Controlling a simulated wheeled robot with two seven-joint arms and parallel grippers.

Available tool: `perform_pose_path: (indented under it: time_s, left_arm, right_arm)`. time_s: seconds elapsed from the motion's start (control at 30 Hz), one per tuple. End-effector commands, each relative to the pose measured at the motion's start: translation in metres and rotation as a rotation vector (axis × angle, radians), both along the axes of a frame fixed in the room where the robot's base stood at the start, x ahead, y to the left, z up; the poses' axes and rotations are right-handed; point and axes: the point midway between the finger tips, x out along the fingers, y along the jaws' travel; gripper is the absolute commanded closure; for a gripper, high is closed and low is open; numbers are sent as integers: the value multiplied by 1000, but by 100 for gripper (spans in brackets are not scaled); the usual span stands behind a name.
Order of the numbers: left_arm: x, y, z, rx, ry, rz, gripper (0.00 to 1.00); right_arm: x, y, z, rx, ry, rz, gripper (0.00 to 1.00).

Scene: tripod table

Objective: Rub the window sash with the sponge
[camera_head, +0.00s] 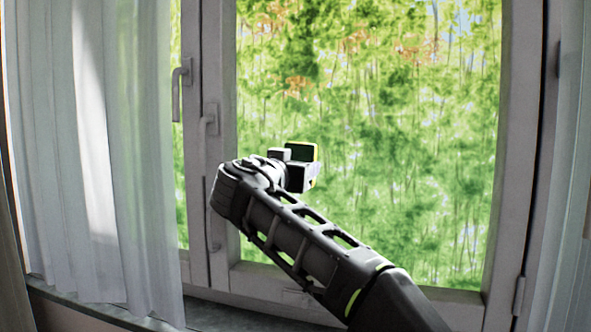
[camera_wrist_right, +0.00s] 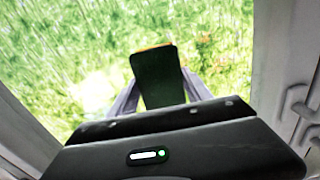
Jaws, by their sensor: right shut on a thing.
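The sponge (camera_head: 301,151) is a dark green block with a yellow-orange edge. In the right wrist view the sponge (camera_wrist_right: 158,76) stands up between the two fingers. My right gripper (camera_head: 302,174) is shut on it, and its fingers (camera_wrist_right: 160,98) show on either side of the sponge. The window sash (camera_head: 519,130) is a pale frame around a large glass pane; in the wrist view the sash (camera_wrist_right: 268,52) runs along the right. The sponge shows in front of the pane; whether it touches the glass I cannot tell. My left gripper is not in view.
A sheer white curtain (camera_head: 95,150) hangs on the left, and another (camera_head: 568,200) on the right. Window handles (camera_head: 181,85) stick out from the frames left of the pane. A dark sill (camera_head: 235,316) runs below. Green foliage shows through the glass.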

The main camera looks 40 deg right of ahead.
Motion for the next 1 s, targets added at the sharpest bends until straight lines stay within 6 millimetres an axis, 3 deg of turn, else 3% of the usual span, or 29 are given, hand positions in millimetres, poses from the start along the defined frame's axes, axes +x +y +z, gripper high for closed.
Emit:
perform_pose_path:
  time_s: [0.37, 0.7, 1.0]
  left_arm:
    - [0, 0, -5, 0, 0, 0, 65]
    - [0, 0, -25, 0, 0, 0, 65]
    - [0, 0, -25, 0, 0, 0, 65]
  right_arm:
    - [-5, -5, 0, -3, -5, -7, 75]
    - [-29, -20, -1, -2, -4, -8, 75]
    - [-31, -21, 1, -2, -2, -5, 75]
